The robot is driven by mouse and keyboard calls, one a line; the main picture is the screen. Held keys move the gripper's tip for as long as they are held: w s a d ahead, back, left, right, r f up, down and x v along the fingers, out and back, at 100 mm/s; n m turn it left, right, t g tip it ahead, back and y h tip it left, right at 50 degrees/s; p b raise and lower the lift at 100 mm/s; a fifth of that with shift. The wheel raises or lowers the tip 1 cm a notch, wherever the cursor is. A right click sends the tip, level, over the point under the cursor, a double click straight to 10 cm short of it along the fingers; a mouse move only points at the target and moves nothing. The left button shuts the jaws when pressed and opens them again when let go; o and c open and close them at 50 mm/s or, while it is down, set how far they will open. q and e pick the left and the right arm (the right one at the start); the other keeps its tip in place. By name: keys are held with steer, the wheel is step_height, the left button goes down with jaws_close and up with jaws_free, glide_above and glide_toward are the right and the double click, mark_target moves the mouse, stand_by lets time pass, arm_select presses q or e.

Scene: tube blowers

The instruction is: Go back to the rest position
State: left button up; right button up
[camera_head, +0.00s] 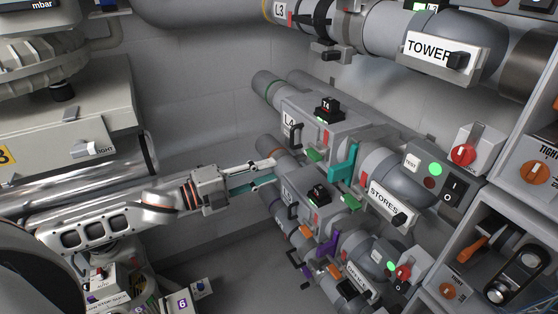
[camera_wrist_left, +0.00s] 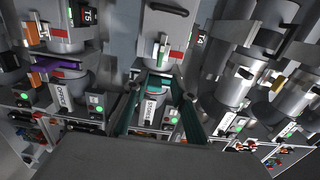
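My left gripper (camera_head: 268,172) reaches in from the left in the head view, its fingertips near the left side of the tube stations. In the left wrist view its two teal fingers (camera_wrist_left: 157,92) stand apart with nothing held between them. The STORES station (camera_head: 385,197) lies beyond the fingertips; its label also shows between the fingers in the left wrist view (camera_wrist_left: 151,108). A teal lever (camera_head: 343,166) stands upright on the STORES line, apart from the gripper in the head view. My right gripper is in neither view.
The TOWER pipe (camera_head: 385,32) runs across the top right. Control boxes with red and orange knobs (camera_head: 463,154) fill the right side. A grey cabinet (camera_head: 65,125) stands at the left. The grey wall (camera_head: 205,90) behind my left arm is bare.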

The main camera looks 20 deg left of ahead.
arm_select(q)
steer(key=shift+f, duration=0.1)
steer(key=s+d+f+n+y, duration=0.2)
steer(key=s+f+n+y, duration=0.15)
steer(key=f+n, duration=0.45)
steer(key=s+d+f+n+y, duration=0.2)
steer(key=s+f+n, duration=0.3)
steer(key=f, duration=0.7)
steer(key=s+d+f+n+g+y, duration=0.3)
steer(key=s+f+n, duration=0.5)
steer(key=s+f, duration=0.5)
steer(key=shift+d+f+g, duration=0.2)
steer(key=shift+f+g, duration=0.1)
steer(key=shift+f, duration=0.4)
steer(key=shift+s, duration=0.1)
